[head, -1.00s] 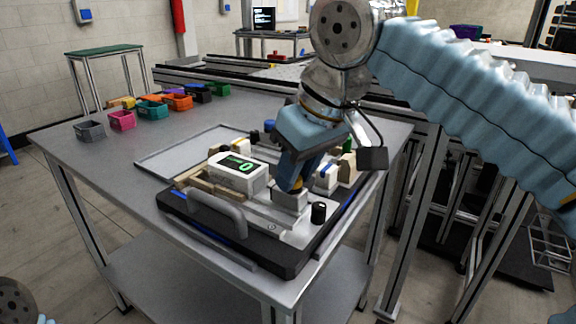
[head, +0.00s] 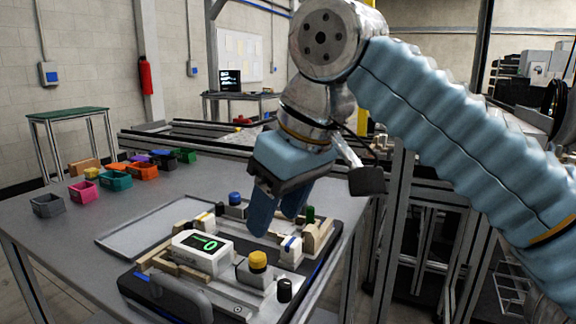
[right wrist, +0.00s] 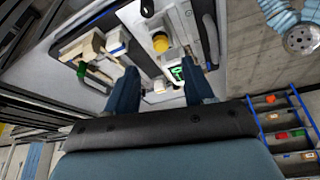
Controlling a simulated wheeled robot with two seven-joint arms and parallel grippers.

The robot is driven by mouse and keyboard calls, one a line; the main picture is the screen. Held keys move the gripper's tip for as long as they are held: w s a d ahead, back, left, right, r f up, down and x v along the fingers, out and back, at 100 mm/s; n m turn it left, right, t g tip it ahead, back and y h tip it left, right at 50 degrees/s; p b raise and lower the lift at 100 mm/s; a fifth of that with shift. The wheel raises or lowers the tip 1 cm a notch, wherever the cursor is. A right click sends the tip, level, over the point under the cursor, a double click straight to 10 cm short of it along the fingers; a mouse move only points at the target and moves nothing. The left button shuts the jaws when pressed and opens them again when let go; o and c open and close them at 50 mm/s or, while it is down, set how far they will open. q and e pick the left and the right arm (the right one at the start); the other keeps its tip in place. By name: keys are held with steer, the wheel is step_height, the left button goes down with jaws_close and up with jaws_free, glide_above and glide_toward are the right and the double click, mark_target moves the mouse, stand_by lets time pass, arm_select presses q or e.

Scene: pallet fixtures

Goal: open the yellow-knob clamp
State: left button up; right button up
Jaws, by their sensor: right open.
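The yellow knob (head: 257,261) stands on a pale clamp block near the front of the dark-edged pallet fixture (head: 165,308). It also shows in the right wrist view (right wrist: 160,42). I cannot tell from the knob whether the clamp is open or shut. My right gripper (head: 277,222) is open and empty, above and behind the yellow knob, fingers pointing down and apart from it. In the right wrist view, the two fingers (right wrist: 160,90) are well spread with nothing held between them. My left gripper is not in view.
A white device with a green display (head: 202,252) sits left of the yellow knob. A black knob (head: 284,290) is at its right; a blue knob (head: 235,198) is farther back. A handle (head: 182,296) rises at the front. Coloured bins (head: 115,181) stand at the table's far left.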

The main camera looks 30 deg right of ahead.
steer(key=v, duration=0.5)
steer(key=shift+s+r, duration=0.1)
steer(key=shift+r, duration=0.1)
stand_by(1.3)
